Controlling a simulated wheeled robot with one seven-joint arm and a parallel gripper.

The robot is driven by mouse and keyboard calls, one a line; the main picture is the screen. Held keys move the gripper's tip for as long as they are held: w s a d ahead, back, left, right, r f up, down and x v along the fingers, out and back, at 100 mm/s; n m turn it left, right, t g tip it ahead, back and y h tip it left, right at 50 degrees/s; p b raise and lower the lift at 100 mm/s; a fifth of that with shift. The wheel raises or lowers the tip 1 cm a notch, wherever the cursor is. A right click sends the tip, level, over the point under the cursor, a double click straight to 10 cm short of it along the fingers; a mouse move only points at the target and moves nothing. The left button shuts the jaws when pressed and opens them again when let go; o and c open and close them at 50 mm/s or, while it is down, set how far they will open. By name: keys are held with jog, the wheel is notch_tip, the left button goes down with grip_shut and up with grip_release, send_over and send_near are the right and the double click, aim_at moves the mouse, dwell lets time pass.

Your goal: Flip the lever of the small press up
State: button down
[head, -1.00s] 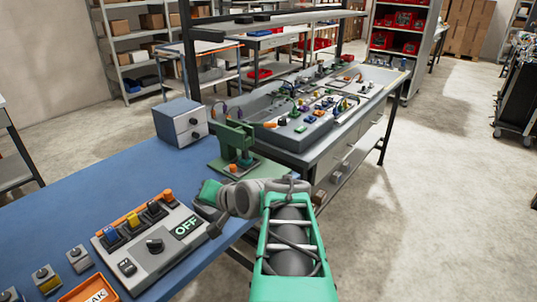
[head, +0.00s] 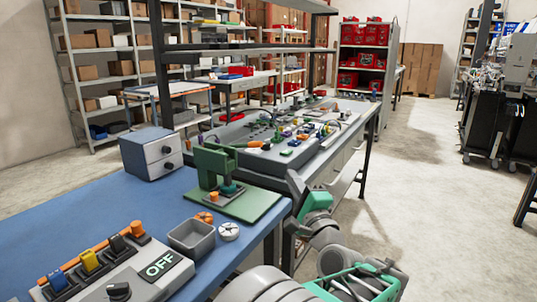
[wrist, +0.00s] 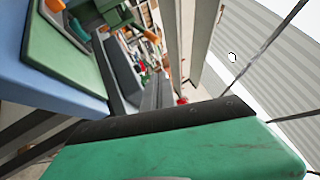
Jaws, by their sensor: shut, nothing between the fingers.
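The small press (head: 208,165) is a green frame on a flat green base (head: 250,206), at the right edge of the blue bench in the head view. A dark green bar with an orange end (head: 253,146) shows beside its top; I cannot tell whether this is its lever. The wrist view shows part of the green base (wrist: 60,62), tilted at upper left. My gripper (head: 294,184) is shut and empty, right of the press and apart from it, by the bench's right edge. Its teal body and dark strip (wrist: 150,121) fill the lower wrist view.
A control box with an OFF display (head: 160,266), a grey tray (head: 192,238) and a white round knob (head: 229,231) are in front of the press. A blue-grey box (head: 150,153) stands behind left. A cluttered workbench (head: 330,150) lies behind.

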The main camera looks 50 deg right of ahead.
jog(key=w+a+x, duration=0.1)
jog(key=a+x, duration=0.1)
jog(key=x, duration=0.9)
jog(key=shift+w+r+p, duration=0.35)
jog(key=shift+p, duration=0.05)
jog(key=shift+a, duration=0.1)
